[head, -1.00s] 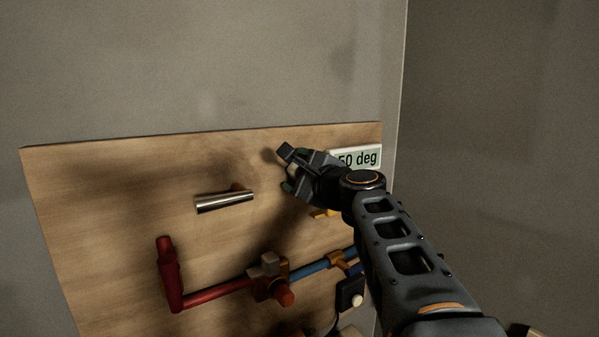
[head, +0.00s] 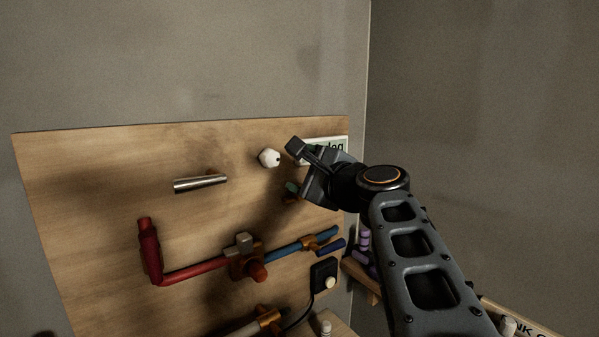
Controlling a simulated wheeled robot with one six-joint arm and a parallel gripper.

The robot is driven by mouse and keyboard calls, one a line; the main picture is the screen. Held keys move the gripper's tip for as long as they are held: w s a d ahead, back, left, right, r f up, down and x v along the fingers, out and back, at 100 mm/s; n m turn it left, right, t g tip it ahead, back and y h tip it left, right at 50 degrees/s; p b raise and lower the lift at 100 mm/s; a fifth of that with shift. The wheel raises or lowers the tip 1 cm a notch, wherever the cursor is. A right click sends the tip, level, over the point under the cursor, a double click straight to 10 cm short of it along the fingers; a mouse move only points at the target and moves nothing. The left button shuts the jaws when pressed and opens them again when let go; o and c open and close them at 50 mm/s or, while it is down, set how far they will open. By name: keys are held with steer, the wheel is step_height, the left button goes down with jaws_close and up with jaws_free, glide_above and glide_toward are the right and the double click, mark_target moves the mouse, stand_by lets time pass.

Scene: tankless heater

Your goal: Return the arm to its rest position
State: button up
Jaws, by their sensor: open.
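My gripper (head: 292,168) is in front of the upper right of a wooden board (head: 100,158). Its jaws are open with nothing between them. A white knob (head: 268,158) on the board shows just left of the upper finger, apart from it as seen here. My arm reaches in from the lower right. The gripper covers much of a display panel (head: 338,143), of which only the end of its text shows.
Red pipe (head: 190,274), a brass valve (head: 248,262) and blue pipe (head: 285,250) run below. A black box (head: 323,274) with a white button sits lower right. Purple items (head: 364,240) stand by the corner. The upper wall is clear.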

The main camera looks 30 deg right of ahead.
steer(key=shift+s, duration=0.55)
steer(key=shift+a+r, duration=0.1)
